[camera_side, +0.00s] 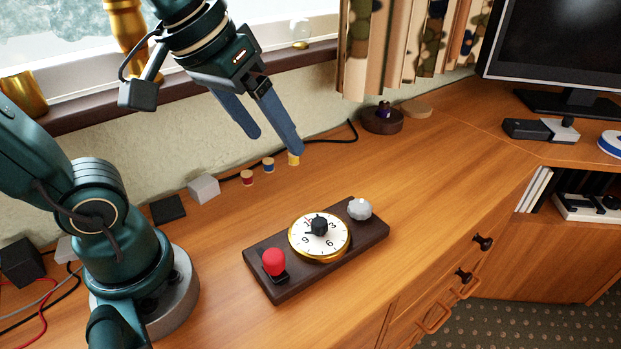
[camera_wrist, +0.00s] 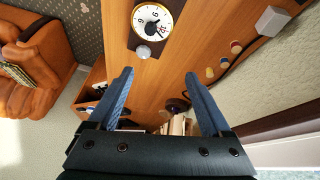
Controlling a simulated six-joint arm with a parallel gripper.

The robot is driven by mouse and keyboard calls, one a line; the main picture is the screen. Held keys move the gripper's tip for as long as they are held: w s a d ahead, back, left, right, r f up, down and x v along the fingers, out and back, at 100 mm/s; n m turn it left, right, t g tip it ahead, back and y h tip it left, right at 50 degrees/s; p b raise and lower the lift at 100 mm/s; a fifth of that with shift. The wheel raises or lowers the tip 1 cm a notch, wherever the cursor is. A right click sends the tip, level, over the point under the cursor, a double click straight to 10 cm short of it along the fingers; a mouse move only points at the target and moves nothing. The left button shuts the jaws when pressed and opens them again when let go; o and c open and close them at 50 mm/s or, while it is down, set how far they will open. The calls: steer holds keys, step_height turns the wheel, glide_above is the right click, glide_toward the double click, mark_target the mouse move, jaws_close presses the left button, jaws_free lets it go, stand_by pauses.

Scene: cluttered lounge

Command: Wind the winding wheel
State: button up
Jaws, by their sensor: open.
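A dark wooden base (camera_side: 340,265) lies on the counter and carries a white clock dial with a gold rim (camera_side: 303,246), also in the wrist view (camera_wrist: 150,22). A black knob (camera_side: 319,225) sits at the dial's middle. A pale, faceted round knob (camera_side: 360,209) stands at the base's right end and shows in the wrist view (camera_wrist: 143,51). A red knob (camera_side: 274,262) stands at the left end. No part is labelled as the winding wheel. My gripper (camera_side: 273,140) is open and empty, raised above the counter and apart from the base; both fingers show in the wrist view (camera_wrist: 158,78).
Small coloured spools (camera_side: 268,165) and a grey block (camera_side: 203,189) line the wall. A black cable (camera_side: 330,140) runs along the back. A dark round stand (camera_side: 382,121) is at the back right. The counter (camera_side: 430,180) right of the base is clear.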

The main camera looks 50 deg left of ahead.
steer(key=w+d+n+g, duration=0.1)
steer(key=w, duration=0.6)
steer(key=n+g, duration=0.1)
steer(key=g, duration=0.2)
glide_above(360, 206)
steer(key=f, duration=0.9)
steer(key=shift+w+a, duration=0.15)
steer(key=shift+a, duration=0.05)
steer(key=shift+g, duration=0.6)
steer(key=f, duration=0.8)
steer(key=shift+d+f, duration=0.1)
steer(key=shift+d, duration=0.1)
jaws_close()
